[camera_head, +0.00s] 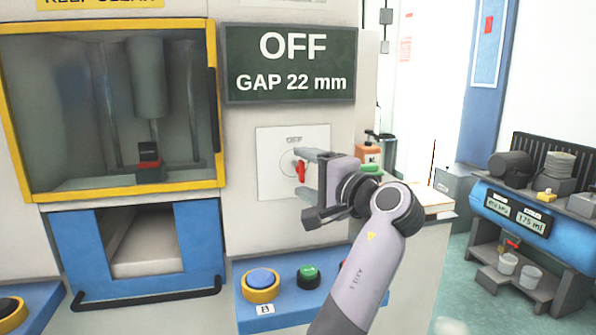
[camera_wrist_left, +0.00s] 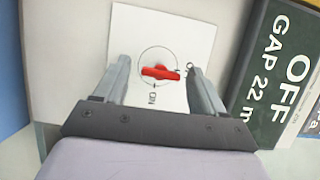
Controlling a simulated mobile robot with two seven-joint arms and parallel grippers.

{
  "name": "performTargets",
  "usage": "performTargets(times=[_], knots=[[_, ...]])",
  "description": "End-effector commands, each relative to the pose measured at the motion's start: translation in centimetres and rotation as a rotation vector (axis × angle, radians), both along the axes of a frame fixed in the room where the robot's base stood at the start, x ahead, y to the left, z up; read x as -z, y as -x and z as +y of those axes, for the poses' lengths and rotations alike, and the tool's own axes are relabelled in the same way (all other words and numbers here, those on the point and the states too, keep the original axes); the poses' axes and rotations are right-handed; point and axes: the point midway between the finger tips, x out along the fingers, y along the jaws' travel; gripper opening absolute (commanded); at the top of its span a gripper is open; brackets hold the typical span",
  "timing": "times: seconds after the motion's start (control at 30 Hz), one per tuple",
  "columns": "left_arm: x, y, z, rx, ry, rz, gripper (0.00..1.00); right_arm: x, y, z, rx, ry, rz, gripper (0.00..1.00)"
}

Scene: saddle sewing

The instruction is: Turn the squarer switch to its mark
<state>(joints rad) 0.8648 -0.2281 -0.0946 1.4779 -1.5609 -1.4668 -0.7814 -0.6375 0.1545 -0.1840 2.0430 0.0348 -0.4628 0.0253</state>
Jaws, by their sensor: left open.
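The squarer switch is a red knob (camera_head: 300,171) on a white plate (camera_head: 270,185) under the dark display. The display (camera_head: 290,64) reads OFF and GAP 22 mm. In the left wrist view the red knob (camera_wrist_left: 160,72) lies along the line to the partly hidden mark on its right, with the ON mark (camera_wrist_left: 152,97) below it. My left gripper (camera_head: 301,175) is open in front of the plate, its fingers on either side of the knob. In the left wrist view its fingers (camera_wrist_left: 158,70) show gaps to the knob. Contact cannot be told. My right gripper is not in view.
A yellow-framed guard window (camera_head: 12,100) stands left, above a blue opening with a dark handle bar (camera_head: 150,300). Blue (camera_head: 261,280) and green (camera_head: 308,272) buttons sit on a panel below the switch. Bottles stand behind my gripper. A blue machine (camera_head: 560,240) stands far right.

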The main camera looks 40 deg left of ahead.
Motion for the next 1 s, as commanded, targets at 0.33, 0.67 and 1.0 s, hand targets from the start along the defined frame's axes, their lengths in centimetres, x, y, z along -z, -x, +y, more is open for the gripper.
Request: performTargets(times=[0.33, 0.67, 1.0], knots=[[0.0, 1.2, -3.7, 0.000, 0.002, 0.001, 0.70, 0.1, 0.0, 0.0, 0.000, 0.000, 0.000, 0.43], [0.0, 1.2, -3.7, -0.001, 0.002, 0.001, 0.70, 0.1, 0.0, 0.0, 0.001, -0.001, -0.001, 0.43], [0.0, 1.2, -3.7, -0.001, 0.001, 0.000, 0.70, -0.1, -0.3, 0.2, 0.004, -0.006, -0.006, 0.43]])
